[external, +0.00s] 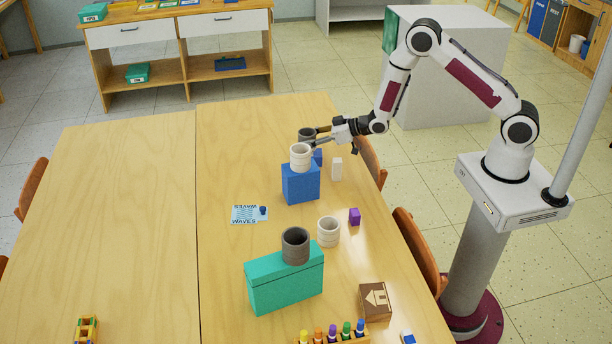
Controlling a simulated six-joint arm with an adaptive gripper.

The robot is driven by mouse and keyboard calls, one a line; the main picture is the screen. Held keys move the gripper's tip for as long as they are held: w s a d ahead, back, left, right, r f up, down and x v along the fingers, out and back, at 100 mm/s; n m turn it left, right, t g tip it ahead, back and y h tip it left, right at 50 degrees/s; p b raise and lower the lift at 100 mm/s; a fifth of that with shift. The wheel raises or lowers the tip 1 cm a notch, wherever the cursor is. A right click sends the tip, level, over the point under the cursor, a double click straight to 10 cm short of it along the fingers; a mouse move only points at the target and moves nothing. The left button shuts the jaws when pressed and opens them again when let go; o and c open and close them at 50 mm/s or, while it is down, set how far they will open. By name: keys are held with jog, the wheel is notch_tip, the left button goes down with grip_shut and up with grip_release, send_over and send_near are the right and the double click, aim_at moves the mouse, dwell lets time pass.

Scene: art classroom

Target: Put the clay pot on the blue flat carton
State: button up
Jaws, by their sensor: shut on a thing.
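My gripper (316,138) reaches in from the right at the far side of the blue carton. It is shut on a dark grey-brown pot (306,133), held on its side walls just behind a cream pot. The near finger hides part of the dark pot, and the cream pot hides its lower part. The blue carton (301,187) is a box standing on the table. The cream ribbed pot (300,158) appears to stand upright on its top. A second cream pot (328,232) stands on the table. Another dark grey pot (295,246) stands on a teal carton (285,281).
A small blue thing (317,157), a white block (337,168) and a purple block (354,216) lie near the blue carton. A printed card (248,214) lies left of it. A brown house-marked box (375,301) and markers are nearer the front. The table's left half is mostly clear.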

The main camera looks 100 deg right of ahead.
jog(key=shift+f, duration=0.6)
jog(key=shift+f, duration=0.15)
jog(key=o, duration=1.2)
jog(key=shift+s, duration=0.1)
jog(key=shift+s+a+r, duration=0.25)
jog(key=shift+s+r, duration=0.15)
jog(key=shift+s, duration=0.05)
jog(key=shift+v, duration=5.35)
jog(key=shift+a, duration=0.1)
